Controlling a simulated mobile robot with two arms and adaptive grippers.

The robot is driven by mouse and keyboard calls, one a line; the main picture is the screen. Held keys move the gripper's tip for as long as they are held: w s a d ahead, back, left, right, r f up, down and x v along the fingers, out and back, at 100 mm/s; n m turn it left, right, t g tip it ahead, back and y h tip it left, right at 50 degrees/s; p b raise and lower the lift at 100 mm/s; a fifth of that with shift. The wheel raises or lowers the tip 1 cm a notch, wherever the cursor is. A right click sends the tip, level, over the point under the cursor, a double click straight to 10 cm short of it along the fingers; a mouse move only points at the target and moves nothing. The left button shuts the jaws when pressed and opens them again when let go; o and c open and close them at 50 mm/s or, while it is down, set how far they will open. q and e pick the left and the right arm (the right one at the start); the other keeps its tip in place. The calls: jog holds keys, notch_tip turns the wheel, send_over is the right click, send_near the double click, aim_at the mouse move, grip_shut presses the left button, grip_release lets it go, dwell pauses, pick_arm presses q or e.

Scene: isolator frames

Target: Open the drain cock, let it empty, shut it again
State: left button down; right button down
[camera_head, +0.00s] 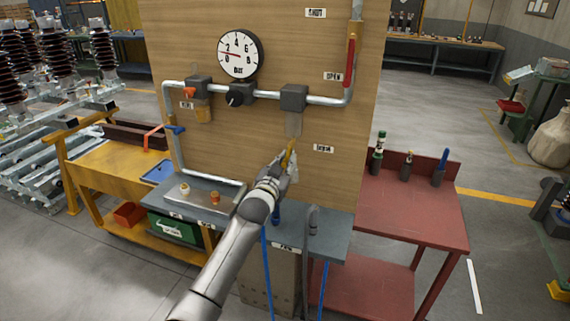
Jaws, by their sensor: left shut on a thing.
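A wooden panel (290,40) carries a pipe run (262,95) with a grey block (293,97) on it. A pale, clear bowl (293,124) hangs under the block, above the "DRAIN" label (323,149). A yellow lever (289,150), apparently the drain cock's handle, shows just below the bowl. My left gripper (290,163) is at this lever and is shut on it. The gripper hides the lower part of the cock, so I cannot tell its open or shut position. My right gripper is not in view.
A pressure gauge (240,54) and a red lever (350,60) by the "OPEN" label are on the panel. A grey bench (335,232) below holds a metal tray (213,203) with small parts. A red table (415,210) with bottles stands right, a yellow bench (100,160) left.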

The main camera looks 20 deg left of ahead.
pick_arm(q)
jog(key=shift+a+r+m+p, duration=0.7)
jog(key=shift+m+p, duration=0.15)
jog(key=shift+m, duration=2.1)
jog(key=shift+a+r+m+p, duration=0.6)
jog(key=shift+m+p, duration=0.2)
jog(key=shift+m, duration=2.2)
jog(key=shift+a+r+m+p, duration=0.6)
jog(key=shift+r+m+p, duration=0.2)
jog(key=shift+m, duration=2.15)
jog(key=c, duration=1.6)
grip_release()
jog(key=shift+o, duration=0.9)
jog(key=shift+r, duration=0.35)
